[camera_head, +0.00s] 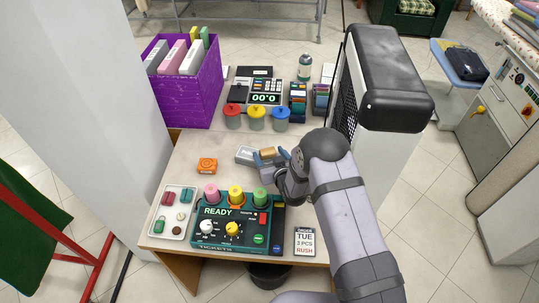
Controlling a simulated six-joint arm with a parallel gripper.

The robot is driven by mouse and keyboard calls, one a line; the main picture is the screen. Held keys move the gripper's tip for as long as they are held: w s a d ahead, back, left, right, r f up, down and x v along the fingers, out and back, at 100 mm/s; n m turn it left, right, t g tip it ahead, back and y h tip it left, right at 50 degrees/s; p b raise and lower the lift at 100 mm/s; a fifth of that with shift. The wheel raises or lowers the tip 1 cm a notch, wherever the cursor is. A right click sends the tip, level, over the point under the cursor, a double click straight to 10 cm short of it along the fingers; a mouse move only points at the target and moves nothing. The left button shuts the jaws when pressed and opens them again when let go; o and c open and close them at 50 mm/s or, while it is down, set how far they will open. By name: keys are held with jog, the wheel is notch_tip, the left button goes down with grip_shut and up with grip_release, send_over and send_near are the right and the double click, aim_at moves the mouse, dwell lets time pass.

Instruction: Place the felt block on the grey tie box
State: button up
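The grey tie box (244,154) lies on the table near its middle, partly hidden by my gripper. A small tan-orange block (267,152), which looks like the felt block, shows at the right part of the box; I cannot tell whether it rests on it or is just above. My gripper (271,157) reaches in from the right, with its blue fingers apart and the block seen between or just behind them. Whether the fingers touch the block is too small to tell.
An orange tag-like piece (207,165) lies to the left. Red, yellow and blue-lidded jars (255,118) stand behind, near a register (265,98). A green control panel (232,228) and a white tray (162,222) are in front. A purple bin (187,98) stands back left.

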jog(key=shift+r, duration=0.1)
jog(key=shift+r+p, duration=0.2)
jog(key=shift+p, duration=0.1)
jog(key=shift+s+d+f, duration=0.1)
jog(key=shift+s+d, duration=0.05)
jog(key=shift+s, duration=0.1)
jog(key=b+v, duration=0.2)
jog(key=v, duration=0.9)
jog(key=shift+s+r+b, duration=0.2)
jog(key=shift+r+b, duration=0.05)
jog(key=shift+b, duration=0.15)
